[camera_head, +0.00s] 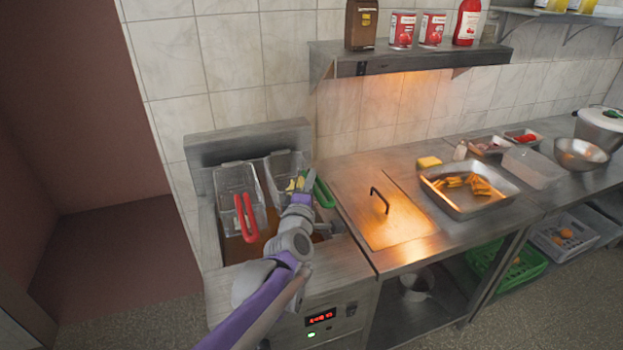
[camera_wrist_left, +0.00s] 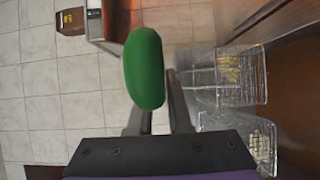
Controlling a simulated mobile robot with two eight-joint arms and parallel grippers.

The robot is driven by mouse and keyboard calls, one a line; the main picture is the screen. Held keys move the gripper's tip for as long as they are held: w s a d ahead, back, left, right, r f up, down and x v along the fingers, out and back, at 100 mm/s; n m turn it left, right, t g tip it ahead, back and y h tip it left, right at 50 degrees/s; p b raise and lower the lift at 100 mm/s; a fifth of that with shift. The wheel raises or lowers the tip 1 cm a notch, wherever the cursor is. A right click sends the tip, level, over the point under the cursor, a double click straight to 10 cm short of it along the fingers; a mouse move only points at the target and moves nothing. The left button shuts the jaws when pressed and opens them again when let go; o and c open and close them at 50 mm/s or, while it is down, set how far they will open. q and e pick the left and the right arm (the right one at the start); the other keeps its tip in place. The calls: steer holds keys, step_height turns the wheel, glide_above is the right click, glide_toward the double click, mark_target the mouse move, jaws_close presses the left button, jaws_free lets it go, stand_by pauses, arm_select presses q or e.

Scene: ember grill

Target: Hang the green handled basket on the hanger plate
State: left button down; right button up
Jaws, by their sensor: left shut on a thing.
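The green-handled basket (camera_head: 284,166) is a wire mesh basket at the right side of the fryer, close in front of the metal hanger plate (camera_head: 232,147). Its green handle (camera_head: 323,191) points toward the front right, and yellow pieces show beside my gripper. I cannot tell whether the basket's rim is hooked on the plate. My left gripper (camera_head: 305,184) is shut on the green handle. In the left wrist view the handle (camera_wrist_left: 144,68) sits at the fingers (camera_wrist_left: 158,95). My right gripper is not in view.
A red-handled basket (camera_head: 237,182) stands just left in the fryer, above brown oil. A metal lid (camera_head: 392,222) with a black handle lies to the right. A tray of fries (camera_head: 455,203) stands further right. A shelf (camera_head: 400,57) with bottles and cans overhangs the counter.

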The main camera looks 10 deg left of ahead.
arm_select(q)
steer(key=shift+f, duration=0.55)
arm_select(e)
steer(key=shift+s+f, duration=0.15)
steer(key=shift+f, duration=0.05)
arm_select(q)
steer(key=c, duration=0.8)
jaws_free()
steer(key=shift+o, duration=0.2)
steer(key=shift+s, duration=0.1)
steer(key=s+b, duration=0.2)
steer(key=s, duration=0.9)
steer(key=s+d+f+m+g+h, duration=0.35)
steer(key=s+f+m+g, duration=0.25)
steer(key=s+f+m, duration=0.55)
steer(key=s+a+f+m+g+y, duration=0.1)
steer(key=s+a+f+m+g, duration=0.1)
steer(key=s+f, duration=0.3)
steer(key=s+a+f+m+g+y, duration=0.1)
steer(key=s+f+m+g, duration=0.3)
steer(key=s, duration=0.4)
steer(key=shift+s+a+f+m+g, duration=0.3)
steer(key=shift+a+f+m, duration=0.3)
steer(key=shift+a, duration=0.2)
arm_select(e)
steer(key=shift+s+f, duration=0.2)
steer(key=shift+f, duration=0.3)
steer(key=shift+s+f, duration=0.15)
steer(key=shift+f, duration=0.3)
